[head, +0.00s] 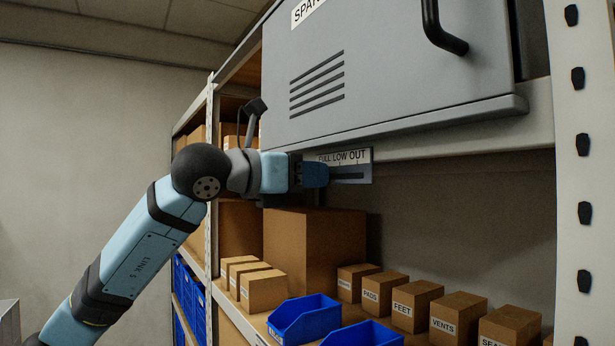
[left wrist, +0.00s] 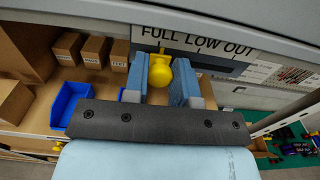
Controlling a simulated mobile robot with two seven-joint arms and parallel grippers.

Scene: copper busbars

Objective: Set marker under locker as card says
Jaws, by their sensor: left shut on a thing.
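The grey locker (head: 395,70) stands on the shelf, with a partly cut-off label (head: 306,10) starting "SPAN". Under it hangs a strip (head: 352,176) reading FULL, LOW, OUT from left to right, with a dark slot. The strip also shows in the left wrist view (left wrist: 187,36). My left gripper (head: 316,175) is at the strip's left end. In the left wrist view it is shut on the yellow marker (left wrist: 160,72), whose stem stands below the word FULL. The marker is hidden in the head view. I see no readable card. My right gripper is not in view.
The locker's black handle (head: 443,30) juts out above right. Below are blue bins (head: 303,318), a large carton (head: 318,245) and several small labelled boxes (head: 405,305). A perforated upright (head: 583,150) stands at right. The space right of my gripper under the shelf is clear.

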